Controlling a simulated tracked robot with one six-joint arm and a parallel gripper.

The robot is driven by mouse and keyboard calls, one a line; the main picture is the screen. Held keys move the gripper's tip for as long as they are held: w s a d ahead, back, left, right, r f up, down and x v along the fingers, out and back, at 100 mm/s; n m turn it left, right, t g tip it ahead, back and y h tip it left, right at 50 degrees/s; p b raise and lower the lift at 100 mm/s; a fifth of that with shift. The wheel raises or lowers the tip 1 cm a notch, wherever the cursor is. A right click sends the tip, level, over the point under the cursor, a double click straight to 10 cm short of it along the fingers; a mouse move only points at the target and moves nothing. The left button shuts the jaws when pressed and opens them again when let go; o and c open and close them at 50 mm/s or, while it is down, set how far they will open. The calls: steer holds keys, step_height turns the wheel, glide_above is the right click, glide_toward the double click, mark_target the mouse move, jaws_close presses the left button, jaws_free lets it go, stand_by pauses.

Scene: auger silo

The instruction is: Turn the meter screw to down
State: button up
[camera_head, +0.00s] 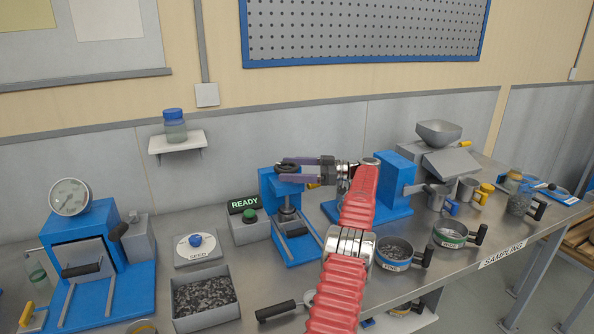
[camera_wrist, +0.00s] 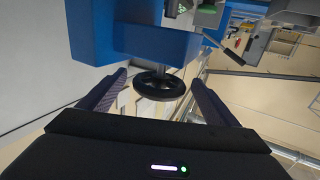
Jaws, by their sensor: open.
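A blue press frame (camera_head: 267,184) with a vertical screw stands on the bench near the middle in the head view. A black handwheel (camera_wrist: 160,85) on a short shaft sits at its top; I take this to be the meter screw. My gripper (camera_head: 283,171) comes in level from the right at the handwheel's height and partly covers the wheel. In the wrist view my gripper (camera_wrist: 160,78) is open, with one finger on each side of the handwheel and a visible gap to it. I cannot tell any mark for up or down.
A control box with a lit READY sign (camera_head: 243,204) and green button stands left of the press. A seed tray (camera_head: 205,299) is in front. A blue machine with a hopper (camera_head: 438,131) and several cups with handles stand to the right.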

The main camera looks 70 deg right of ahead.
steer(key=shift+v, duration=1.15)
steer(key=shift+w+r, duration=0.1)
